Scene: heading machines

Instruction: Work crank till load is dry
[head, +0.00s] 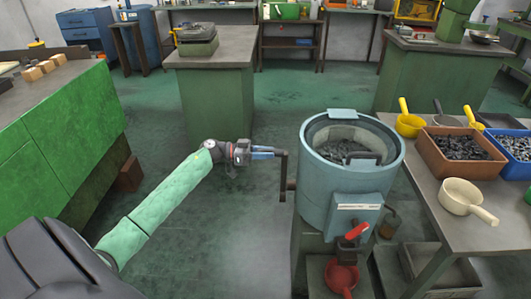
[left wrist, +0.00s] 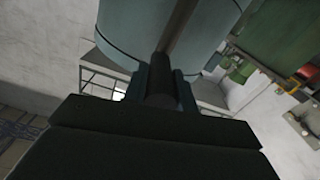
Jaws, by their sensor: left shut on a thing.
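A blue-grey round drum machine (head: 322,190) stands right of centre in the head view, its top open. Dark small metal pieces, the load (head: 342,150), lie in its basket; I cannot tell whether they are wet. A dark crank (head: 284,172) sticks out on the drum's left side. My left gripper (head: 259,154) is shut on the crank's handle, its arm reaching in from the lower left. In the left wrist view the two fingers (left wrist: 160,90) sit on either side of the dark handle (left wrist: 162,68), with the drum (left wrist: 125,28) behind. My right gripper is not in view.
A red-handled tap (head: 356,231) is on the drum's front, above a red bowl (head: 341,275). A table (head: 435,205) at the right holds yellow scoops, a white pan (head: 462,197) and parts bins. A green bench (head: 65,125) is at the left. The floor between is clear.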

